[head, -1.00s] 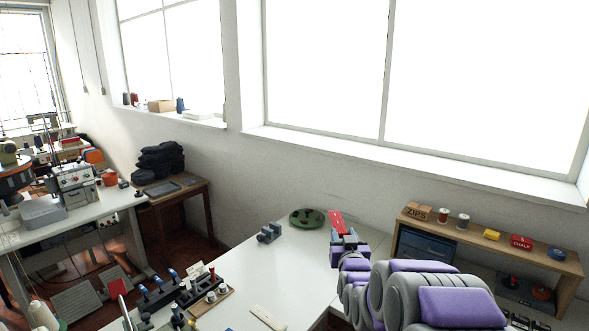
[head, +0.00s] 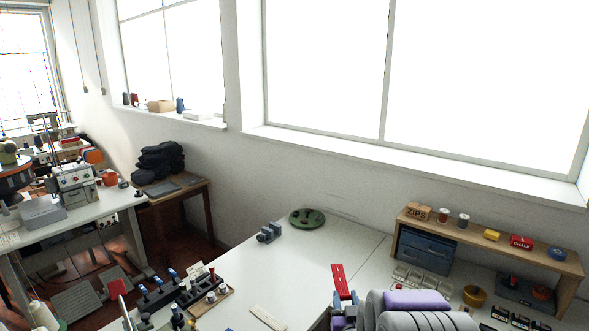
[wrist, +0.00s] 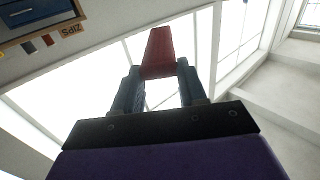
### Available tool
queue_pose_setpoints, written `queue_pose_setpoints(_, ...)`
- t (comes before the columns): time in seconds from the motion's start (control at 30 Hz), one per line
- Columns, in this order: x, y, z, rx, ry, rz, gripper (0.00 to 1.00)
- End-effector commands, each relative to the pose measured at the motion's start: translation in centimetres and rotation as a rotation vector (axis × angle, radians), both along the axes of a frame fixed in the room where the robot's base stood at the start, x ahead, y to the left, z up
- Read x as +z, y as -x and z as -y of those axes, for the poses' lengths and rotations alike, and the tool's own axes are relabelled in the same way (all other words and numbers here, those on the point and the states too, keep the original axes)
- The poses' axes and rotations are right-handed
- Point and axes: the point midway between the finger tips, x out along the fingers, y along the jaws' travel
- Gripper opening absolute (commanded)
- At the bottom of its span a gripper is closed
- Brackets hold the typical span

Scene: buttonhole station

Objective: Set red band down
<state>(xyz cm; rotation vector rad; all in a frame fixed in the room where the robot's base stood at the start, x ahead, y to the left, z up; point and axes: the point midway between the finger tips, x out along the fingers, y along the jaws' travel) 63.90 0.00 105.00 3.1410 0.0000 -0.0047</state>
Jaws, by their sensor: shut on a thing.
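The red band (head: 340,280) stands up from my gripper (head: 344,300) at the lower right of the head view, above the white table. In the wrist view the red band (wrist: 158,52) is between the tips of the two dark fingers of my gripper (wrist: 160,74). The fingers are shut on its near end, and its far end sticks out beyond them. The head view hides the lower part of the gripper behind my arm.
The white table (head: 300,262) has clear room left of my gripper. A green disc (head: 307,218) and a grey clamp-like block (head: 269,232) are at its back. A wooden shelf (head: 480,238) with blue drawers (head: 426,252) stands right. A tool rack (head: 172,290) is at left.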

Motion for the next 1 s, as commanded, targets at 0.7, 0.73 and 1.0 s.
queue_pose_setpoints(0.7,0.1,-0.1,-0.1,0.002,-0.001,0.0,0.0)
queue_pose_setpoints(0.73,0.0,-0.2,-0.1,0.005,-0.001,0.0,0.0)
queue_pose_setpoints(1.0,-2.1,-3.1,-4.1,0.174,-0.015,0.015,0.0)
